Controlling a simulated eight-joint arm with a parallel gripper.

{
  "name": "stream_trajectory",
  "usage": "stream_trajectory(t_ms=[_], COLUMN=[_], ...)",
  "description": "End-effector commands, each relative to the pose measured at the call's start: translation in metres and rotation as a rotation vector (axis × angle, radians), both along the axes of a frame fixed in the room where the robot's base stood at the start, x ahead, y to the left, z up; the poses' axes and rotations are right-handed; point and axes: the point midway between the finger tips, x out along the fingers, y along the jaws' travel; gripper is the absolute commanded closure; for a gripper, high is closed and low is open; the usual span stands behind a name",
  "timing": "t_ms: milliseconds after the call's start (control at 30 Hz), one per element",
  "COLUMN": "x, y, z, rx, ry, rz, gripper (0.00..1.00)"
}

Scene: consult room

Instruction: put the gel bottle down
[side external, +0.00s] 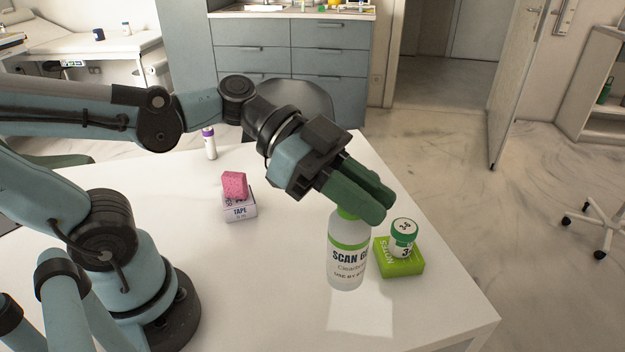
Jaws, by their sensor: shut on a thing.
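The gel bottle (347,262) is white with a green band, a green top and "SCAN G" lettering. It is upright at the right part of the white table. My gripper (376,203) comes from the upper left and is shut on the bottle's green top, which the green fingers mostly hide. The bottle's base looks close to the table top, but I cannot tell whether it touches.
Right beside the bottle, a white jar with a green lid (402,240) stands on a green notes box (398,262). A pink block (234,185) sits on a tape box (240,207). A purple-capped tube (209,144) stands farther back. The white table (270,290) is clear left of the bottle.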

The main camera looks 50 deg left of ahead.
Motion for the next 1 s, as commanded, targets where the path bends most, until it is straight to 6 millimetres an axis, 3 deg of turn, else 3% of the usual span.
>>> stream_trajectory(t_ms=[133,267,400,600,800,1000], x=[0.029,0.073,0.118,0.168,0.195,0.204], y=[0.02,0.057,0.11,0.196,0.276,0.323], z=[0.004,0.007,0.01,0.012,0.014,0.015], rx=[-0.001,0.0,0.001,0.001,0.003,0.002], ry=[0.0,-0.002,-0.001,-0.002,-0.003,-0.002], rz=[0.113,0.292,0.506,0.796,1.033,1.162], gripper=[1.0,1.0,1.0,1.0,1.0,1.0])
